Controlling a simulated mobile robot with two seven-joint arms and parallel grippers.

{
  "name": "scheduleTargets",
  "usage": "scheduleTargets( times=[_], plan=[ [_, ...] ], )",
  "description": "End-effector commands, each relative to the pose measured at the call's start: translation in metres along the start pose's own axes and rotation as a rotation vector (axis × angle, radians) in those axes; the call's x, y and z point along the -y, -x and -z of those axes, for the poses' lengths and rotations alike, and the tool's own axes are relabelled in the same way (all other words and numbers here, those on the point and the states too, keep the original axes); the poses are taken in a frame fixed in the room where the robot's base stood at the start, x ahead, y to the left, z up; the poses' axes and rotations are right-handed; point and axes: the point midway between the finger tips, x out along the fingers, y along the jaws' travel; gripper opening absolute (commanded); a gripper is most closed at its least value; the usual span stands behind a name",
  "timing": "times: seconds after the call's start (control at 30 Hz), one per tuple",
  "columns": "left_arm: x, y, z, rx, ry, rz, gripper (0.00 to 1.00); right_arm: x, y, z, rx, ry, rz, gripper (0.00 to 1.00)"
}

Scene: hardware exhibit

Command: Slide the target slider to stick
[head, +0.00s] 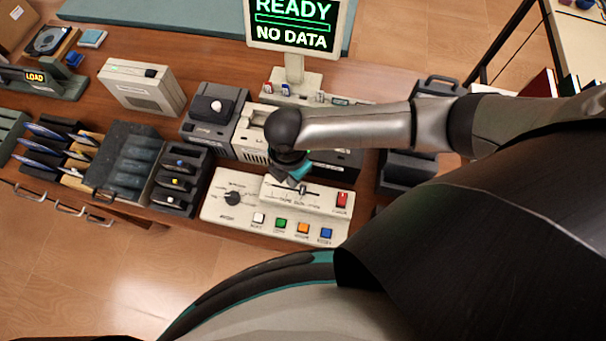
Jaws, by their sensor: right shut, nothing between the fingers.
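The white control panel (222,214) lies near the table's front edge. A slider strip (325,196) with printed labels, too small to read surely, runs across its upper part. A small dark slider handle (303,190) shows on the strip. My right gripper (300,178) is shut and empty, pointing down just above or at the strip; I cannot tell whether it touches the handle. My right wrist hides the area behind it. My left gripper is not in view.
The panel also has a dark knob (232,198), white, green, orange and blue buttons, and a red switch (342,199). A monitor (293,38) reads "READY NO DATA". Grey and white boxes stand close behind the panel. Dark racks (180,182) stand to its left.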

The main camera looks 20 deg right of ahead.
Motion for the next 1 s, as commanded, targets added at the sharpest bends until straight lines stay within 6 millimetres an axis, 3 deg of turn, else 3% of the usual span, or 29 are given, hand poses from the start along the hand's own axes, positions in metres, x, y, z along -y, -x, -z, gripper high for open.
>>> scheduleTargets(
  times=[1.0],
  plan=[
    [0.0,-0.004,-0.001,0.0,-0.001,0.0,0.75,0.0,-0.009,0.0,0.0,0.001,0.0,0.0]
  ],
)
